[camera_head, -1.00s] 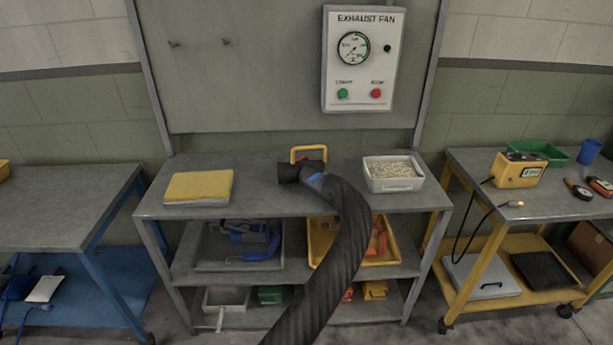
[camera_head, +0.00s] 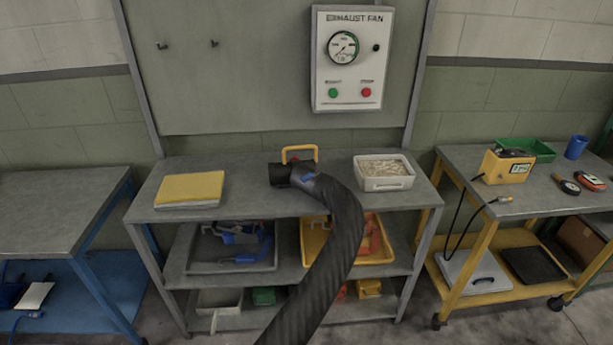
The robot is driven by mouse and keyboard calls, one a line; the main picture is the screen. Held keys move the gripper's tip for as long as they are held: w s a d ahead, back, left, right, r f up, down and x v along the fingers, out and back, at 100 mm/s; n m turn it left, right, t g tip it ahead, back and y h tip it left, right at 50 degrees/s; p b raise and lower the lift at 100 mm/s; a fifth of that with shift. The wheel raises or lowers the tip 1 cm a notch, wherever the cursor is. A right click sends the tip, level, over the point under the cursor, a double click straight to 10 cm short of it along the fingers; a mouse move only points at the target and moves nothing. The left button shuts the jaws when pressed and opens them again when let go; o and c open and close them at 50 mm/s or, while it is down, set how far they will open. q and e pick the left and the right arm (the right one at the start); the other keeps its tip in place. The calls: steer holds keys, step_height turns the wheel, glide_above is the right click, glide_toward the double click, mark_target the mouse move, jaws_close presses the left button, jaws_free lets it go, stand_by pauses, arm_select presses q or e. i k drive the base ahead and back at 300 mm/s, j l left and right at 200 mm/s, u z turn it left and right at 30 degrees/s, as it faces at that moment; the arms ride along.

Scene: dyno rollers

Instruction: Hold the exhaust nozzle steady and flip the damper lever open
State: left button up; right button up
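The black exhaust nozzle (camera_head: 281,174) lies on the grey workbench top (camera_head: 240,203), its mouth facing left. A yellow handle (camera_head: 299,149) arches over it at the back. A small blue part (camera_head: 309,177), perhaps the damper lever, sits where the nozzle meets the thick ribbed black hose (camera_head: 338,235). The hose runs over the bench's front edge and down toward me. The lever's exact position is too small to tell. Neither of my grippers is in view.
A yellow pad (camera_head: 190,188) lies left of the nozzle, and a white bin (camera_head: 384,174) stands right of it. Trays fill the lower shelf. The exhaust fan panel (camera_head: 348,106) hangs above. A blue-framed bench (camera_head: 50,210) stands left and a yellow cart (camera_head: 520,205) stands right.

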mark_target(317, 171)
steer(key=j+z, duration=0.15)
steer(key=z, duration=0.55)
steer(key=j+z, duration=0.35)
steer(key=j, duration=0.15)
steer(key=i+j+z, duration=0.1)
steer(key=j+z, duration=0.2)
steer(key=j, duration=0.3)
steer(key=j+z, duration=0.15)
steer(key=j, duration=0.4)
steer(key=k+j+z, duration=0.1)
steer(key=j, duration=0.4)
steer(key=k, duration=0.05)
